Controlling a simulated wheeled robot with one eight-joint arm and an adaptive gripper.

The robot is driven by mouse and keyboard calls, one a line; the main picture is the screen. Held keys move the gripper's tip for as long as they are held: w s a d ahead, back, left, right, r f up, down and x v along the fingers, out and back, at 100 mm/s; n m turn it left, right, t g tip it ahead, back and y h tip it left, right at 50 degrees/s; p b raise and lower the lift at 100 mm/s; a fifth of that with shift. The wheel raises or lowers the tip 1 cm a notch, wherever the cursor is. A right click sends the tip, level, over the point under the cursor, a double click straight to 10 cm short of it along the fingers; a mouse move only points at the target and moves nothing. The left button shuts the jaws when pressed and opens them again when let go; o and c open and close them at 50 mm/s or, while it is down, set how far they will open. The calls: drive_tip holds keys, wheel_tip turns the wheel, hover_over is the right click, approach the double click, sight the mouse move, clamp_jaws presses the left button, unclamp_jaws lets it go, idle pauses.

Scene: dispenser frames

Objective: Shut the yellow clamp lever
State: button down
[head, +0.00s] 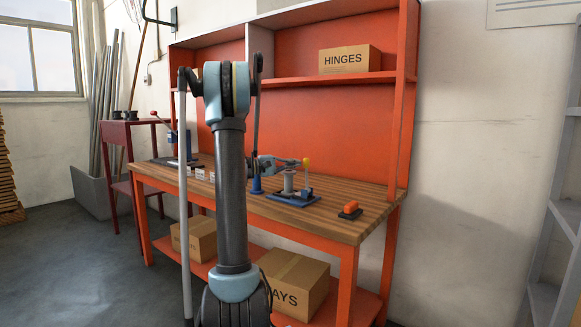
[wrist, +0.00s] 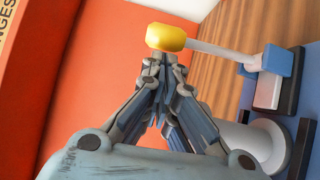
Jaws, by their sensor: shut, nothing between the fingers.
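The yellow clamp lever stands roughly upright in the head view, with a yellow knob (head: 306,162) on a pale rod. Its blue pivot block (head: 306,193) sits on a blue base plate (head: 293,201) on the bench. In the wrist view the yellow knob (wrist: 166,37) is just ahead of my fingertips, and the rod (wrist: 215,50) runs right to the blue block (wrist: 278,66). My gripper (head: 297,163) is shut and empty, level with the knob at its left. It also shows in the wrist view (wrist: 160,60). I cannot tell whether fingertips and knob touch.
A grey spool-like post (head: 289,181) stands beside the lever on the plate. An orange and black block (head: 350,210) lies near the bench's right end. The wooden bench top (head: 345,224) is bare around it. A HINGES box (head: 346,60) sits on the shelf above.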

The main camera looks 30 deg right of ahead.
drive_tip(key=shift+s+d+r+m, duration=0.15)
drive_tip(key=shift+s+r+m, duration=0.05)
drive_tip(key=shift+s+m, duration=0.15)
